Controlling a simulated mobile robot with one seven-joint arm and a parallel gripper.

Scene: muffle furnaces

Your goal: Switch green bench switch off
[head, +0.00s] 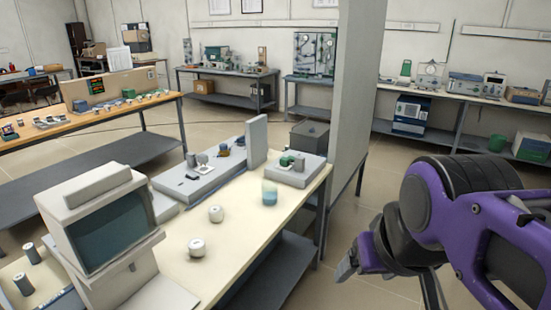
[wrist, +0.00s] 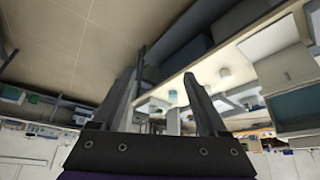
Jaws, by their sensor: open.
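My gripper (head: 392,284) is at the lower right in the head view, right of the near bench and apart from it. Its two fingers also show spread, with nothing between them, in the wrist view (wrist: 164,78). A small green part (head: 291,159) sits on a grey box (head: 292,176) at the far right end of the near bench. I cannot tell for sure whether it is the green bench switch, or whether it is on or off.
The near bench (head: 185,258) carries a monitor (head: 112,226), two white jars, a blue-filled beaker (head: 269,193) and a grey instrument (head: 200,184). A grey pillar (head: 355,90) rises behind its far end. Open floor lies right of the bench.

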